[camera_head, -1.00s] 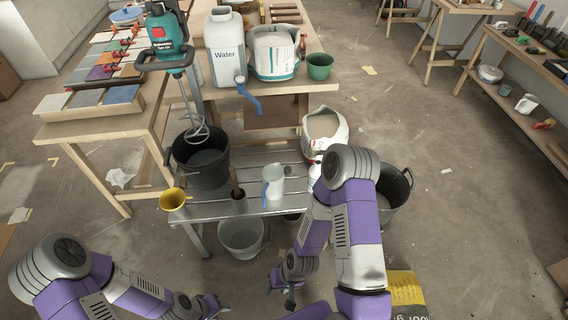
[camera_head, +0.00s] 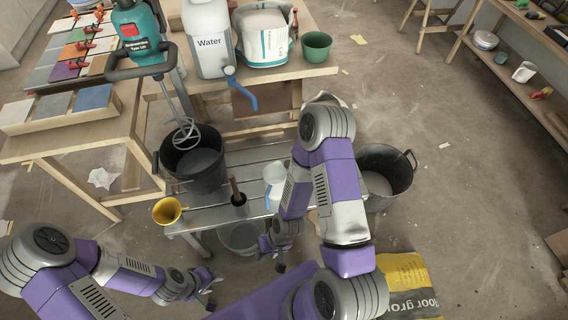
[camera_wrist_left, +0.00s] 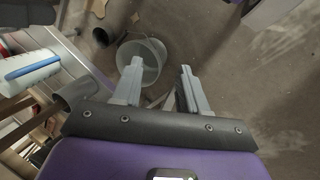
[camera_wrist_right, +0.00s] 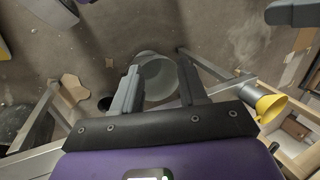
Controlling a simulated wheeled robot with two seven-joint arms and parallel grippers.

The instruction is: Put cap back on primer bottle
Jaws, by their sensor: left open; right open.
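I cannot make out the primer bottle or its cap in any view now; my right arm hides part of the low metal bench (camera_head: 215,214) where they may stand.
A clear bucket (camera_head: 238,238) stands below. Another black bucket (camera_head: 384,177) is right; a yellow sack (camera_head: 405,275) lies front right.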

